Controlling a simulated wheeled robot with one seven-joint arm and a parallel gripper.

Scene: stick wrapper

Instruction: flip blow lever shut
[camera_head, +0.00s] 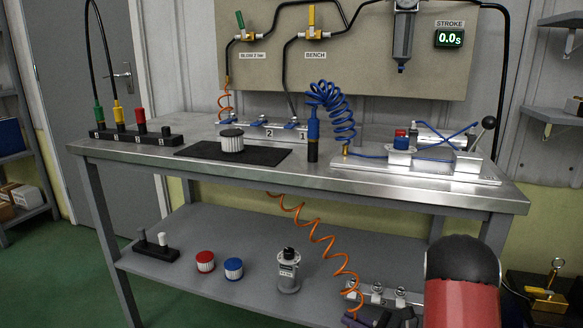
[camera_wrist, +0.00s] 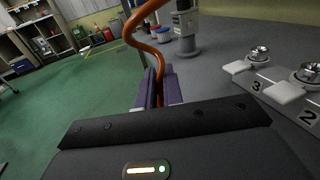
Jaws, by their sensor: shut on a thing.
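The blow lever (camera_head: 240,19) is a green handle on the wall panel, above the label "BLOW 2 bar". It stands steeply upright, leaning slightly, over its brass valve. My gripper (camera_head: 352,321) is low at the right end of the lower shelf, far below the lever. In the wrist view its purple fingers (camera_wrist: 157,88) are shut on an orange coiled hose (camera_wrist: 150,45). The hose also shows in the head view (camera_head: 318,237), hanging below the bench top. The fingertips' exact contact with the hose is partly hidden.
A yellow lever (camera_head: 311,17) stands upright above "BENCH". The steel bench (camera_head: 330,178) carries a blue coiled hose (camera_head: 340,108) and a fixture (camera_head: 455,165). A numbered manifold (camera_head: 378,294) is beside my gripper. A grey canister (camera_head: 288,272) stands on the lower shelf. Green floor is open at left.

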